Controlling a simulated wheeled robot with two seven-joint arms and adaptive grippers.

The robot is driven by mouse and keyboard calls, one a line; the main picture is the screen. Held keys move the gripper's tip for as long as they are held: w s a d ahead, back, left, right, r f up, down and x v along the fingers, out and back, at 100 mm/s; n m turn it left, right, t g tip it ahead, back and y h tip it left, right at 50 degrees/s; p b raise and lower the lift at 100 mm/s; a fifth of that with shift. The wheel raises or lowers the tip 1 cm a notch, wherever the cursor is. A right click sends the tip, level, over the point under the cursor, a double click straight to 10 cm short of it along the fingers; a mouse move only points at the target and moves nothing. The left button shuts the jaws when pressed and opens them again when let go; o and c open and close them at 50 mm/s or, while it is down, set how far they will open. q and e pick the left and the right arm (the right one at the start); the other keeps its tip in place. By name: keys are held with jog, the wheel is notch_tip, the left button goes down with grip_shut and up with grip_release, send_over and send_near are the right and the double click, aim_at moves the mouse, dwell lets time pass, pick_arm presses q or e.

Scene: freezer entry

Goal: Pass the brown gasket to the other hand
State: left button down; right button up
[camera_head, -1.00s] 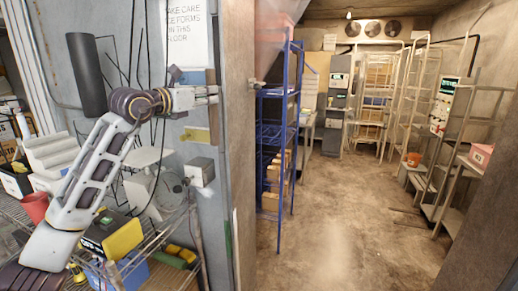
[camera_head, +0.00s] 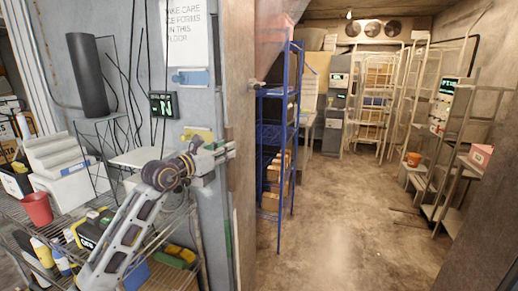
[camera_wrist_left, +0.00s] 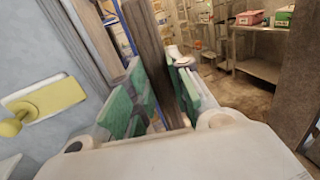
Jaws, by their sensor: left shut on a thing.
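My left gripper (camera_head: 222,151) is in front of the wall edge beside the doorway, at mid-height. In the left wrist view its two green-padded fingers (camera_wrist_left: 155,103) stand either side of a long brown strip, which I take to be the brown gasket (camera_wrist_left: 158,75). The gripper is shut on it. The strip runs up and away past the fingertips. In the head view I cannot tell the gasket apart from the brown door frame behind the gripper. My right gripper is in neither view.
A wire rack (camera_head: 180,272) below my left arm holds a red cup (camera_head: 37,208), bottles and boxes. A blue shelf (camera_head: 277,92) stands inside the doorway. A small display (camera_head: 163,105) hangs on the grey wall. The freezer's middle floor (camera_head: 330,215) is clear.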

pick_arm(q)
jog(key=s+a+f+n+t+y, duration=0.15)
jog(key=s+f, duration=0.25)
jog(key=f, duration=0.7)
jog(key=s+f+n+y, duration=0.1)
jog(key=s+f+y, duration=0.15)
jog(key=f, duration=0.85)
jog(key=s+a+f+n+t+y, duration=0.1)
jog(key=s+a+f+n+y, duration=0.1)
jog(key=s+f, duration=0.6)
jog(key=s+a+f+n+t+y, duration=0.1)
jog(key=s+a+f+n+y, duration=0.2)
jog(key=s+a+f, duration=0.4)
notch_tip(320, 180, down, 3)
jog(key=shift+s+f+y, duration=0.2)
jog(key=shift+s+y, duration=0.65)
jog(key=shift+y, duration=0.05)
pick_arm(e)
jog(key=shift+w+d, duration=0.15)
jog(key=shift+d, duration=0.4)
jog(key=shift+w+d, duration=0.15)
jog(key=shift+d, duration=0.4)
pick_arm(q)
jog(key=shift+r, duration=0.15)
